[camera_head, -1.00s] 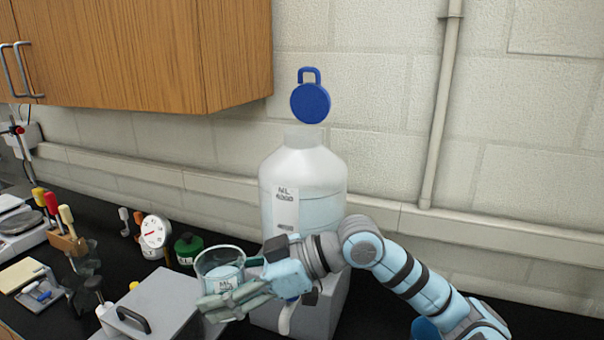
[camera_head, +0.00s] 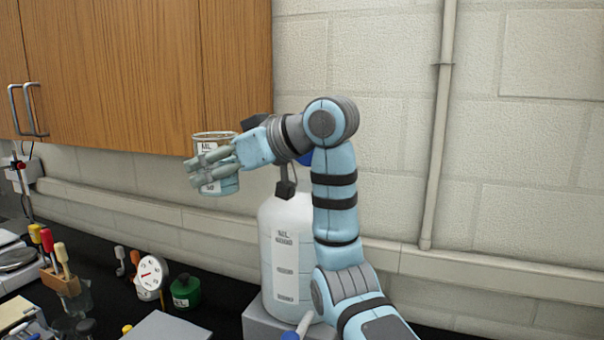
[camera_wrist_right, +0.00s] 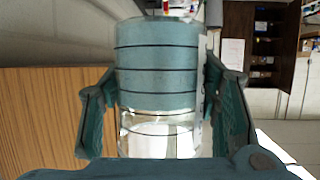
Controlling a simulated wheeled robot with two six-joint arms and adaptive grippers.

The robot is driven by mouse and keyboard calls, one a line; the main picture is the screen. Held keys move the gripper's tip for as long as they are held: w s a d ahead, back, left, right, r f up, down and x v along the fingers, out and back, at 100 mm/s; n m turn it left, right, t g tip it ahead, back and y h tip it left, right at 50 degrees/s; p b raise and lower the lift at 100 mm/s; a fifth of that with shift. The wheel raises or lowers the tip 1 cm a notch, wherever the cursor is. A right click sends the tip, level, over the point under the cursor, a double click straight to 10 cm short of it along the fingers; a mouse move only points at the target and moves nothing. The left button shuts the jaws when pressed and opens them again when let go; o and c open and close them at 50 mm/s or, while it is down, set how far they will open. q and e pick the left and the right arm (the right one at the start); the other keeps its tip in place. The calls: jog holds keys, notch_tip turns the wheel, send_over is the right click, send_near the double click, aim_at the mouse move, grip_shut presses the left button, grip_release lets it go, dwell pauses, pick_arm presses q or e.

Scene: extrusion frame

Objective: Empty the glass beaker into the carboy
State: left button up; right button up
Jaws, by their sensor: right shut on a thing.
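My right gripper (camera_head: 207,168) is shut on the glass beaker (camera_head: 227,184), which has a marked scale and pale blue liquid in its lower part. The beaker is about upright, left of the carboy and higher in the picture than its shoulder. In the right wrist view the beaker (camera_wrist_right: 158,75) stands between the two fingers (camera_wrist_right: 165,110). The white translucent carboy (camera_head: 287,235) stands upright; my wrist and arm hide its mouth. My left gripper is out of view.
The carboy stands on a grey block (camera_head: 262,322). A wooden cabinet (camera_head: 110,70) hangs behind the beaker. A round dial gauge (camera_head: 151,273), a green container (camera_head: 186,291) and a tool rack (camera_head: 61,282) stand on the dark bench. A pipe (camera_head: 437,150) runs up the wall.

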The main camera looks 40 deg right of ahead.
jog(key=w+d+f+m+t+h, duration=0.1)
jog(key=d+f+m+h, duration=0.2)
jog(key=d+f+h, duration=0.1)
jog(key=shift+w+d+f+m, duration=0.15)
jog(key=shift+d+f+m, duration=0.25)
jog(key=shift+d+f, duration=0.6)
jog(key=shift+d+r, duration=0.1)
jog(key=shift+r, duration=0.1)
jog(key=d+r+m+t+y, duration=0.1)
jog(key=d+r+m+y, duration=0.2)
jog(key=d+r+m, duration=0.1)
jog(key=shift+s+r+m, duration=0.25)
jog(key=shift+r+m, duration=0.4)
jog(key=shift+m, duration=0.25)
jog(key=shift+d+r+m+t+y, duration=0.1)
jog(key=shift+r+m+t+y, duration=0.2)
jog(key=shift+r+m+t, duration=0.3)
